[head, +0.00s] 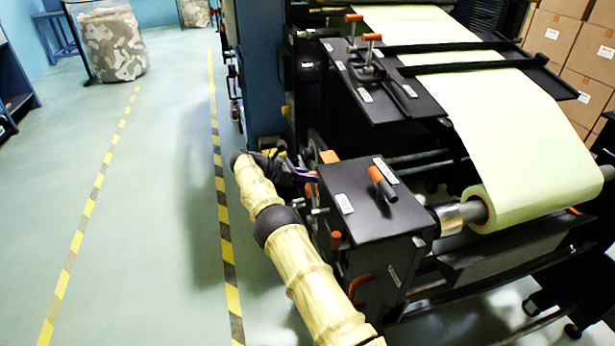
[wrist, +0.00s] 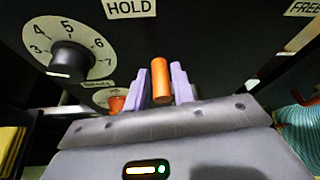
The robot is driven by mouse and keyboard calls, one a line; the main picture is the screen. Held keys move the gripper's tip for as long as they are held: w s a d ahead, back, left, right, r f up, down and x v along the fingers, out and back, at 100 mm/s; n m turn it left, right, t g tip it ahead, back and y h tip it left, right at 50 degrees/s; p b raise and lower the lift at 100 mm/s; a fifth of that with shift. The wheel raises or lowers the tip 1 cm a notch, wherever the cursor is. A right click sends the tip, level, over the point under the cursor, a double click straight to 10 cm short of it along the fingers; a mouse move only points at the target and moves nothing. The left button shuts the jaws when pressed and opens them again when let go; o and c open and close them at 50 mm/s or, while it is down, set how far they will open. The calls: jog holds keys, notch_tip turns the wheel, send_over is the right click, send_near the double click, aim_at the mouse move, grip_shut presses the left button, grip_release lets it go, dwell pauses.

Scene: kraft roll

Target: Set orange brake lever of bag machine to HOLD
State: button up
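The orange brake lever (wrist: 160,82) shows in the wrist view as a short orange grip, upright in the picture. My gripper (wrist: 163,88) has one purple finger on each side of it, with no clear gap. The HOLD label (wrist: 129,8) is above and a little left of the grip; the FREE label (wrist: 303,8) is at the upper right. The lever's pivot is hidden. In the head view my gripper (head: 305,175) is at the left side of the bag machine's black box (head: 375,220), and the lever's grip cannot be made out there.
A numbered dial with a black knob (wrist: 70,58) is left of the lever, with a small red-orange part (wrist: 117,103) below. The box carries other orange handles (head: 381,183). A pale paper roll (head: 535,190) lies to the right. Open floor (head: 150,210) is on the left.

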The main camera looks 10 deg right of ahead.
jog(key=shift+o, duration=1.3)
jog(key=shift+f, duration=0.15)
notch_tip(320, 180, up, 10)
jog(key=p, duration=0.3)
